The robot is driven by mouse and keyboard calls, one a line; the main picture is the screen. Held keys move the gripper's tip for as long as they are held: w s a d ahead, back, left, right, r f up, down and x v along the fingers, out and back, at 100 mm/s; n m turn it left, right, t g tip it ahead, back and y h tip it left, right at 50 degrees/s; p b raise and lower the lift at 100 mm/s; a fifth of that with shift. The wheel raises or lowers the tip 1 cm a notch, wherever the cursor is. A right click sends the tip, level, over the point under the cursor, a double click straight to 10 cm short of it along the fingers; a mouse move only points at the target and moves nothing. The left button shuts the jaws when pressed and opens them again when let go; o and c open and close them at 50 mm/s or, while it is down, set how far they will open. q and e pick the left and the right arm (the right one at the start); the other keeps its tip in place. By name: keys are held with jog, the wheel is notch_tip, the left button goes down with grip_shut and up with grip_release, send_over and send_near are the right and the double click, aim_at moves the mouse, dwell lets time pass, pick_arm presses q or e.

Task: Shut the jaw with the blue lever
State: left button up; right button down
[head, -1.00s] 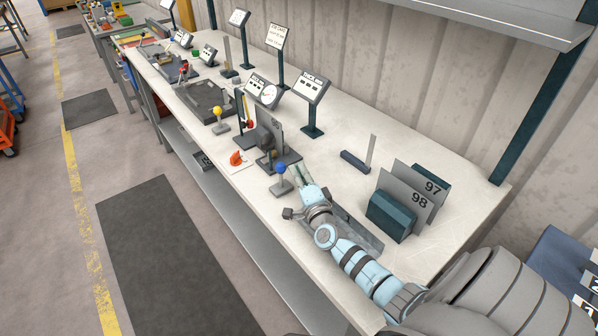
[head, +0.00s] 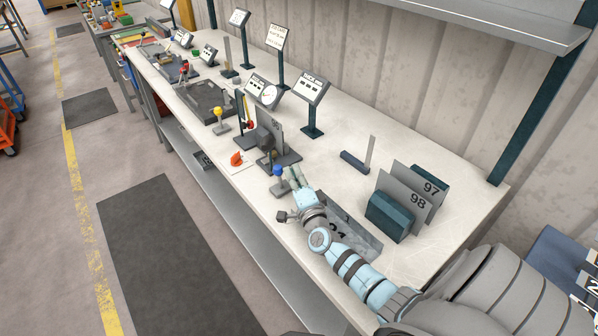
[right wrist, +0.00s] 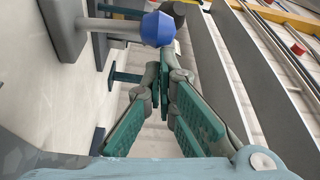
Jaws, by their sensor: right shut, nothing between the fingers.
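The blue lever (head: 278,170) has a round blue knob on a short grey post and base near the bench's front edge. Just behind it stands the grey jaw (head: 266,143) with an upright metal plate (head: 277,132) at it; whether the jaw is gripping the plate cannot be told. My right gripper (head: 294,174) is shut and empty, beside the knob on its right. In the right wrist view the blue knob (right wrist: 158,28) is just beyond the shut fingertips (right wrist: 171,58); contact cannot be told. My left gripper is out of view.
A flat numbered plate (head: 350,238) lies partly under my right arm. Plates 97 and 98 stand in a dark rack (head: 390,218) to the right. A yellow-knobbed lever (head: 218,113), an orange-red piece (head: 237,159) and a display stand (head: 312,105) are nearby.

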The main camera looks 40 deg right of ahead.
jog(key=a+n+t, duration=0.1)
jog(key=a+n, duration=0.1)
jog(key=shift+n+b, duration=0.3)
jog(key=shift+b, duration=0.1)
jog(key=shift+a, duration=0.4)
